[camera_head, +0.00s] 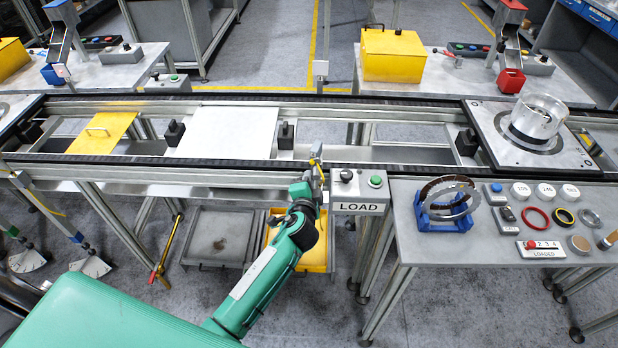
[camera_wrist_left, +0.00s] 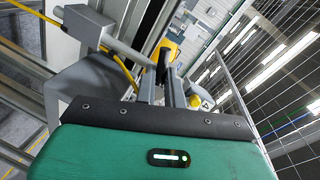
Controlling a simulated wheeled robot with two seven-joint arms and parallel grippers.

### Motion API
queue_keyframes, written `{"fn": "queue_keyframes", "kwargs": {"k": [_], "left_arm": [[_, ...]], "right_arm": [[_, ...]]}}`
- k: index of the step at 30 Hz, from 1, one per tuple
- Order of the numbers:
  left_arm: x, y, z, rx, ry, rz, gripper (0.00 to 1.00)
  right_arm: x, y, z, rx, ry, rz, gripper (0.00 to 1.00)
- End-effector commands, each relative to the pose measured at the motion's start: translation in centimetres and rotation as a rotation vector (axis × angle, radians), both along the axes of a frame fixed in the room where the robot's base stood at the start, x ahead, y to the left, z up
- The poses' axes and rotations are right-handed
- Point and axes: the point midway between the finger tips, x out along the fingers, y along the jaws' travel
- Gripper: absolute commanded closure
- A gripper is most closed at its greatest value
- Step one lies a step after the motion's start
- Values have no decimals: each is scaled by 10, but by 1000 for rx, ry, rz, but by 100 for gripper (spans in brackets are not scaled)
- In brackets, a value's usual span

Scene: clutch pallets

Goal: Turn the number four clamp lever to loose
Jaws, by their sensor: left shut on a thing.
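My left gripper (camera_head: 317,166) is at the front rail of the conveyor, just left of the LOAD box. In the left wrist view its two grey fingers (camera_wrist_left: 162,88) are shut on a dark lever handle (camera_wrist_left: 163,58). A grey block with a bar (camera_wrist_left: 98,28) and a grey plate (camera_wrist_left: 85,85) sit beside the fingers. I cannot read a number or a loose mark there. Two other levers with white fan-shaped plates, one on the left (camera_head: 28,260) and one beside it (camera_head: 91,266), hang below the rail at lower left. My right gripper is not in view.
The LOAD button box (camera_head: 360,194) is close on the gripper's right. A side table (camera_head: 430,245) with a blue ring stand (camera_head: 444,222) stands further right. A yellow tray (camera_head: 318,252) and a grey tray (camera_head: 218,236) lie below the conveyor. A yellow rod (camera_head: 167,247) stands left of them.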

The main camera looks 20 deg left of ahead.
Motion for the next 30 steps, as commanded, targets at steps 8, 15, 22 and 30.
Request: {"fn": "queue_keyframes", "kwargs": {"k": [8, 15, 22, 30], "left_arm": [[0, 0, 4, 121, 33, -1, 100], [0, 0, 4, 159, 44, -1, 100], [0, 0, 4, 163, 46, -1, 100], [0, 0, 4, 162, 45, -1, 68]], "right_arm": [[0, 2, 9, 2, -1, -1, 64], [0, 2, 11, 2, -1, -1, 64], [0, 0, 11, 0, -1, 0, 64], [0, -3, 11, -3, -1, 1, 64]]}}
